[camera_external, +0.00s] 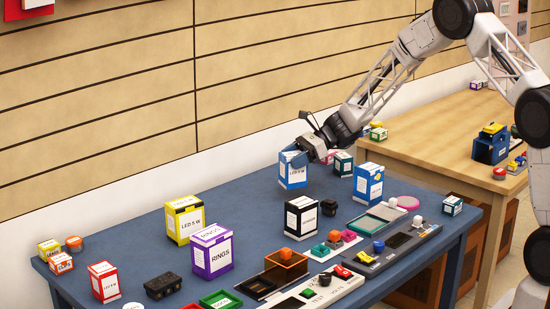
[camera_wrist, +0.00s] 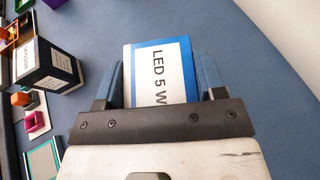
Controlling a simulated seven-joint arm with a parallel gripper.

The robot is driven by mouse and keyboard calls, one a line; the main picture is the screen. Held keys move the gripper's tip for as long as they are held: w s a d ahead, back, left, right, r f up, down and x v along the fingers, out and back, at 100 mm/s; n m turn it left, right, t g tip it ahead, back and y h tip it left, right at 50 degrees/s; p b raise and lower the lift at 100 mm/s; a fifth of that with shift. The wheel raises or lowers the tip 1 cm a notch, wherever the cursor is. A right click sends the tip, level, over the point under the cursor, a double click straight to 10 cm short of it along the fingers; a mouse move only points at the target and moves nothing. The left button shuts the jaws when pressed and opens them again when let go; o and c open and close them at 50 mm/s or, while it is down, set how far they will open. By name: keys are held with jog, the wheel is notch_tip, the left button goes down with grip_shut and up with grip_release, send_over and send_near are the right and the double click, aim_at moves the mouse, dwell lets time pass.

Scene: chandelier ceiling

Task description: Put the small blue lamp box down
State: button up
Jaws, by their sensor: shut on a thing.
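The small blue lamp box (camera_external: 292,173) is blue and white and upright near the back of the blue table (camera_external: 130,233) in the external view. My gripper (camera_external: 301,157) is above it, shut on its upper part.
A black and white box (camera_external: 301,216) stands in front of the held box; it also shows in the wrist view (camera_wrist: 42,66). A small dark green box (camera_external: 343,164) is close on the right. Yellow (camera_external: 184,220) and purple (camera_external: 212,251) boxes stand left. Bare table lies left of the held box.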

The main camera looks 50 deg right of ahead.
aim_at(282, 175)
jog(key=shift+f, duration=1.85)
jog(key=shift+f, duration=0.1)
jog(key=o, duration=0.9)
jog(key=shift+o, duration=0.2)
jog(key=v, duration=1.2)
jog(key=shift+r, duration=0.2)
